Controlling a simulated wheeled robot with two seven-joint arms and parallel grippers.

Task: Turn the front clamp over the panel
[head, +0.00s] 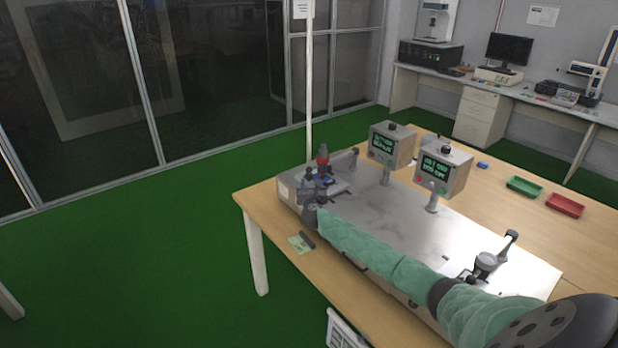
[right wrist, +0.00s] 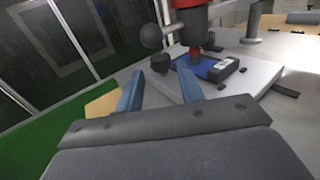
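My right gripper (right wrist: 161,76) shows two blue fingers set apart, with nothing held between them. In the head view the right gripper (head: 314,188) is at the left end of the fixture, partly hiding the clamp area. A dark clamp knob (right wrist: 160,62) appears between and just beyond the fingertips; I cannot tell if they touch it. The blue panel (right wrist: 206,67) lies on a pale plate just right of the fingers, with a black block on it. A red and dark post (head: 323,156) stands behind; its red part (right wrist: 192,22) and a ball knob (right wrist: 150,37) show above the panel. My left gripper is not in view.
The metal fixture plate (head: 385,208) covers much of the wooden table (head: 530,213). Two display boxes (head: 391,146) (head: 443,170) stand on posts behind my right arm. Green (head: 524,186) and red (head: 565,204) trays lie at the right. A small card (head: 299,244) lies by the front edge.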

